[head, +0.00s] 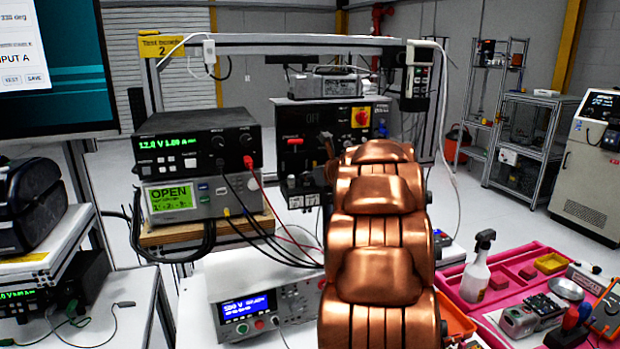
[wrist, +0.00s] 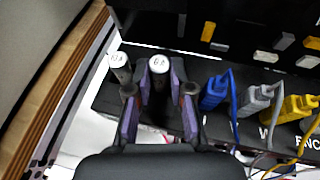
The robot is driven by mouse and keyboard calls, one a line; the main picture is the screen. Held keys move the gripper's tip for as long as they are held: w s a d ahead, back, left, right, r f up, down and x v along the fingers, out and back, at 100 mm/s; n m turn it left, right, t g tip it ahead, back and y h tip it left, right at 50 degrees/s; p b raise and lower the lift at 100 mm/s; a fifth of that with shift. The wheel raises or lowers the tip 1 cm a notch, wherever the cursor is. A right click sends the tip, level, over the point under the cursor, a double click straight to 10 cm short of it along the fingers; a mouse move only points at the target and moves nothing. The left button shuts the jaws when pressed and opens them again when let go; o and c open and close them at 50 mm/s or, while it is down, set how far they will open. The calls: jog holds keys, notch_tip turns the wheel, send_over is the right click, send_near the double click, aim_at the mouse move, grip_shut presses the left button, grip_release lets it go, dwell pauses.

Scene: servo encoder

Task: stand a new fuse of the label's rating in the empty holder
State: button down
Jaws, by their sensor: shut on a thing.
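In the wrist view my gripper (wrist: 159,98) is shut on a fuse (wrist: 159,66) with a round white cap that appears to read 6A. The cap faces the camera between the two purple-padded fingers; the fuse's lower part is hidden. A second fuse (wrist: 117,62) with a similar white cap stands just left of the left finger; its marking is too small to read surely. I cannot make out the empty holder or the rating label in either view.
Blue (wrist: 214,92), grey (wrist: 258,98) and yellow (wrist: 293,108) plugs with cables sit right of my gripper. A wooden shelf edge (wrist: 55,85) lies to its left. The dark test panel (head: 300,150) stands behind my arm, beside stacked instruments (head: 197,145).

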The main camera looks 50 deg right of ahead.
jog(key=shift+f, duration=0.15)
jog(key=c, duration=1.3)
grip_release()
jog(key=b+v, duration=0.2)
jog(key=v, duration=1)
